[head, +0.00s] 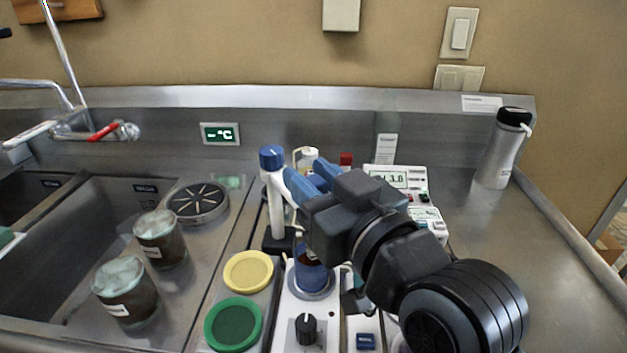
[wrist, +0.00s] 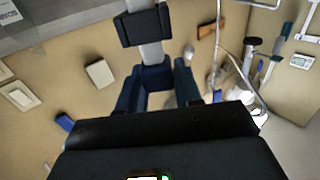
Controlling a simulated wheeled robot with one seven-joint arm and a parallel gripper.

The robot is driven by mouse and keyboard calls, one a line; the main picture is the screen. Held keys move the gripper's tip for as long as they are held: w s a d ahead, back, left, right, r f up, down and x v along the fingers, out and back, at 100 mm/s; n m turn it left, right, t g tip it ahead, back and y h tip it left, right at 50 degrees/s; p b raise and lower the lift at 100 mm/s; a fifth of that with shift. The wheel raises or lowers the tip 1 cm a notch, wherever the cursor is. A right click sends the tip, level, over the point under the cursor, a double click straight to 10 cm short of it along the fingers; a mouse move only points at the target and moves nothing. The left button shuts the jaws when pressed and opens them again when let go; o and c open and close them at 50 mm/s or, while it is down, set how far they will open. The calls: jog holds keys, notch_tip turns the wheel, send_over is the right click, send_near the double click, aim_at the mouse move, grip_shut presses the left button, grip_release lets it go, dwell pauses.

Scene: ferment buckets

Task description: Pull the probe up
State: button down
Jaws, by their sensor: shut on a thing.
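My gripper (head: 307,174) has blue fingers and sits above the instruments in the middle of the head view. In the wrist view my gripper (wrist: 157,84) is shut on the blue head of the probe (wrist: 155,76). A white stand (head: 278,205) with a blue cap rises from a black base, left of the fingers.
A yellow lid (head: 248,271) and a green lid (head: 234,323) lie left of the vessel. Two dark, foam-topped jars (head: 160,237) stand further left, by the sink. A meter (head: 402,180) stands behind my arm. A steel bottle (head: 501,150) is right; counter near it is clear.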

notch_tip(320, 180, up, 4)
jog(key=shift+r+p, duration=0.2)
jog(key=shift+p, duration=1)
jog(key=shift+r, duration=0.1)
jog(key=c, duration=0.8)
grip_release()
jog(key=shift+c, duration=0.2)
jog(key=shift+s+d+f, duration=0.15)
jog(key=shift+s+f, duration=0.05)
jog(key=shift+s, duration=0.05)
jog(key=b+v, duration=0.1)
jog(key=v, duration=0.6)
jog(key=shift+b, duration=0.4)
jog(key=shift+d, duration=0.1)
